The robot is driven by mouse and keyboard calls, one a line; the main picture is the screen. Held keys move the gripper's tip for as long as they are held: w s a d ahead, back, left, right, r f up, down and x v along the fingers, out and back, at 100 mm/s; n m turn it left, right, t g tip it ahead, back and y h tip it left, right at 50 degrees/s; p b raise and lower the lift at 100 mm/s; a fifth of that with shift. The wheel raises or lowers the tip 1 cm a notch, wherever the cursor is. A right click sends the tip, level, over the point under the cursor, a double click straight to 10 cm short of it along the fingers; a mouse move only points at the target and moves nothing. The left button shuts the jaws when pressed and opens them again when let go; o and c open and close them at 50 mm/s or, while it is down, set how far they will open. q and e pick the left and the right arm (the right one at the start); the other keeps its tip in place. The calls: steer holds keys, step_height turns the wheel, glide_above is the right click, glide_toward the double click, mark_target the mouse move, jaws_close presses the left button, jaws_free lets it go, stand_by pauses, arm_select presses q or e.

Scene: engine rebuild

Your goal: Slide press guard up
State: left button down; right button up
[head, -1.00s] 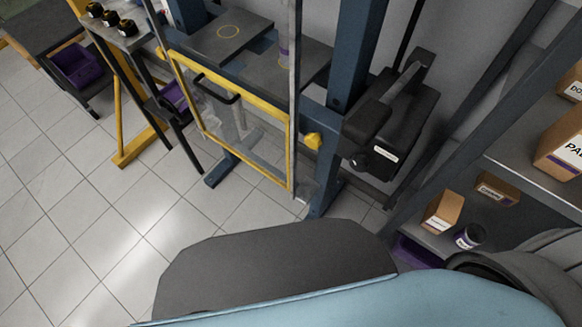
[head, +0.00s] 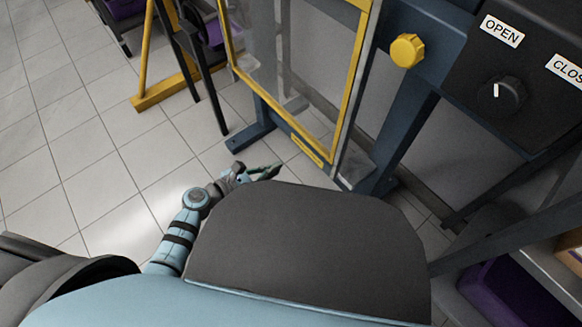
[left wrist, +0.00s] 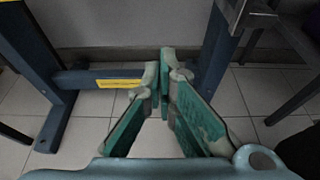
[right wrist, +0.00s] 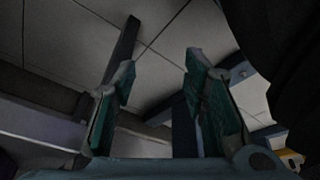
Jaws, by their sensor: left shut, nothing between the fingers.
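The press guard (head: 352,80) is a clear panel in a yellow frame on the blue press, at the top centre of the head view. Its upper part is cut off, and its handle does not show there. My left gripper (head: 272,169) is low in front of the press, left of and below the guard, apart from it. In the left wrist view its green fingers (left wrist: 165,62) meet at the tips with nothing between them. My right gripper (right wrist: 159,68) shows only in its wrist view, with the fingers apart and empty.
A yellow knob (head: 407,50) sits on the press post right of the guard. A black control box (head: 525,70) with OPEN lettering is at upper right. A purple bin (head: 510,295) is at lower right. Open tiled floor (head: 90,160) lies to the left.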

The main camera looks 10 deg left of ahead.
arm_select(q)
steer(key=b+x, duration=0.4)
steer(key=x, duration=0.6)
arm_select(e)
step_height(320, 180, up, 8)
steer(key=w+a+n, duration=0.1)
steer(key=w, duration=0.2)
arm_select(q)
steer(key=shift+s+a+r+p, duration=0.1)
steer(key=shift+r+p, duration=1.15)
steer(key=shift+r, duration=0.95)
arm_select(e)
steer(key=shift+s+d+f, duration=0.1)
steer(key=shift+s+f, duration=0.1)
steer(key=shift+f, duration=0.55)
steer(key=shift+s+d+f, duration=0.1)
steer(key=shift+s+f, duration=0.05)
steer(key=shift+f, duration=0.55)
steer(key=shift+s+f, duration=0.2)
steer(key=shift+f, duration=0.55)
arm_select(q)
steer(key=shift+r, duration=0.1)
arm_select(e)
steer(key=shift+f+m, duration=0.1)
steer(key=shift+m, duration=0.2)
